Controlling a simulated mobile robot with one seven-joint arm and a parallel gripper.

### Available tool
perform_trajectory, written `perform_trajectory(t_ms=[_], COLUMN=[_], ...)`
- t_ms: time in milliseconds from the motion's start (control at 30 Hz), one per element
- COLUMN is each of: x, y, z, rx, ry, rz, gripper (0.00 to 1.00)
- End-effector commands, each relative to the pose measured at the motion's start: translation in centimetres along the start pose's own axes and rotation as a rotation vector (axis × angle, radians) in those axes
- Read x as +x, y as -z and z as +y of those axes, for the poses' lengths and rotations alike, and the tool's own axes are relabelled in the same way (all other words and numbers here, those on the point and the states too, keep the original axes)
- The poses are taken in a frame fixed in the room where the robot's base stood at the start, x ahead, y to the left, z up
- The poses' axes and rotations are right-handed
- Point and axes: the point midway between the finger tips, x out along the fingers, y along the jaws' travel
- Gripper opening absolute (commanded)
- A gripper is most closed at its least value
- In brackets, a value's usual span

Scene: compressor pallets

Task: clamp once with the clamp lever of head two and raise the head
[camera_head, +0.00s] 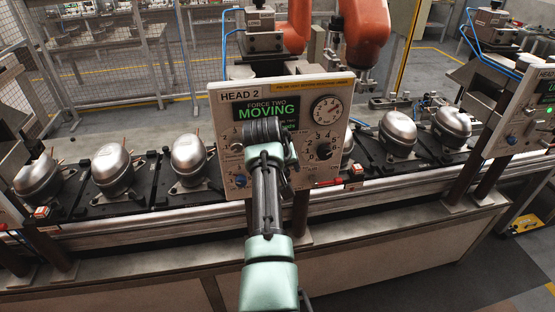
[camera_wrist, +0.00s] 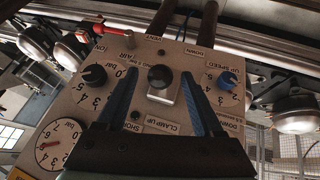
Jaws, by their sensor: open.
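The head two panel (camera_head: 244,101) faces me in the head view, with "HEAD 2" at its top and a green "MOVING" on its display (camera_head: 266,112). My gripper (camera_head: 264,130) is in front of the panel's middle and hides the lever there. In the wrist view, where the panel appears upside down, the clamp lever (camera_wrist: 159,77) shows as a black knob on a pale stem near the "CLAMP UP" label. My gripper (camera_wrist: 159,88) is open, with one blue finger on each side of the lever. I cannot tell whether a finger touches it.
A black dial (camera_wrist: 94,75), a blue knob (camera_wrist: 227,80) and a gauge (camera_wrist: 62,145) lie close around the lever on the panel. Silver compressors (camera_head: 112,168) stand on the conveyor on both sides. An orange robot arm (camera_head: 365,25) stands behind. Another head panel (camera_head: 520,108) is at right.

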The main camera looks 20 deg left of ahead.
Motion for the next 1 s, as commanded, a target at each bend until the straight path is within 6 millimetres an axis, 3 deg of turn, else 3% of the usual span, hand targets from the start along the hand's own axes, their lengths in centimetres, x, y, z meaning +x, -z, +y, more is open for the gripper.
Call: perform_trajectory(t_ms=[700, 1000], x=[-10.5, -11.6], y=[0.0, 0.0], z=[0.0, 0.1], rx=[0.001, 0.001], ry=[-0.001, -0.001], rz=[0.004, 0.002], gripper=[0.69, 0.69])
